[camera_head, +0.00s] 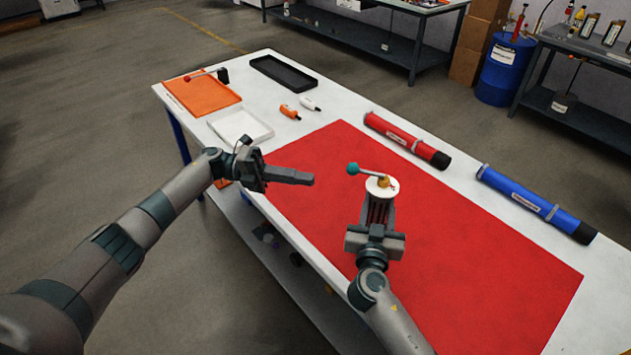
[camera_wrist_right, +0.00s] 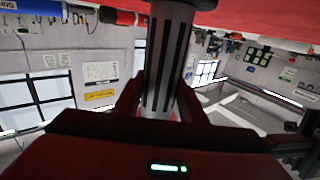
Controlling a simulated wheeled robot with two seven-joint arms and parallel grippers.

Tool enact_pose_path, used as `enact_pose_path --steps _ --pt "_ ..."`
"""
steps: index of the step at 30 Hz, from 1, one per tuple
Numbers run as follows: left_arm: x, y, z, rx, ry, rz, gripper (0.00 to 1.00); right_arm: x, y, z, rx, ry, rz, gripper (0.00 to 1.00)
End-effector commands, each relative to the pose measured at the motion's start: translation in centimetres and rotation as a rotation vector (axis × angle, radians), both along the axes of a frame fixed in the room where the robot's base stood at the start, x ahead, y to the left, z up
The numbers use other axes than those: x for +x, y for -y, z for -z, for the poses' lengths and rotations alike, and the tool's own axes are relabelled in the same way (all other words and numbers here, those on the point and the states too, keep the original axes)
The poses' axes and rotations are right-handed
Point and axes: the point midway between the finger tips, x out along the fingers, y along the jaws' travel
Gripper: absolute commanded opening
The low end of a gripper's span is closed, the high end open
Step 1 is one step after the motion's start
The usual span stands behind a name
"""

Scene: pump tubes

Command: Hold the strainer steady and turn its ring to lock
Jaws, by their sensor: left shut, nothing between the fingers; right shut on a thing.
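The strainer is a pale slotted cylinder with a white round top (camera_head: 376,187). My right gripper (camera_head: 378,210) is shut on its body over the red mat. In the right wrist view the slotted body (camera_wrist_right: 167,65) stands between my right fingers (camera_wrist_right: 157,105). On top sit a small gold piece (camera_head: 383,181) and a lever with a teal ball (camera_head: 353,169) pointing left. I cannot tell which part is the ring. My left gripper (camera_head: 311,180) is shut and empty over the mat's left part, to the left of the strainer and apart from it.
The red mat (camera_head: 480,270) is otherwise bare. Behind it lie a red tube (camera_head: 400,138) and a blue tube (camera_head: 528,200).

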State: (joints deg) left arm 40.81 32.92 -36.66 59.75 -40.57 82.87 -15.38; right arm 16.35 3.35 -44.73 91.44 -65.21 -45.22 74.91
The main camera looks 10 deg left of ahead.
Motion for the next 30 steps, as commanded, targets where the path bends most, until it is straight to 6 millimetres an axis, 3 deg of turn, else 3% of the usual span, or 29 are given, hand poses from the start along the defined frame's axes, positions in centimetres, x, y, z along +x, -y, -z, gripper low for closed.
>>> enact_pose_path --steps 3,9,25,26,28,30 --pt "0.6 -2.0 0.1 0.0 0.0 -0.003 0.0 0.0 0.1 0.2 -0.001 -0.002 0.002 0.01" --pt "1.0 -3.8 0.2 0.0 0.0 0.0 0.0 0.0 0.1 0.1 -0.001 -0.002 0.002 0.01" --pt "1.1 -4.3 0.2 0.0 0.0 0.0 0.0 0.0 0.1 0.1 -0.002 -0.002 0.003 0.01" --pt "1.1 -4.3 0.2 0.0 0.0 0.0 0.0 0.0 0.1 0.1 -0.002 -0.002 0.003 0.45" --pt "1.0 -4.3 0.2 0.0 0.0 0.0 0.0 0.0 0.1 0.1 -0.002 -0.002 0.003 0.59" --pt "1.0 -4.3 0.2 0.0 0.0 0.0 0.0 0.0 0.1 0.1 -0.001 -0.001 0.002 0.59"
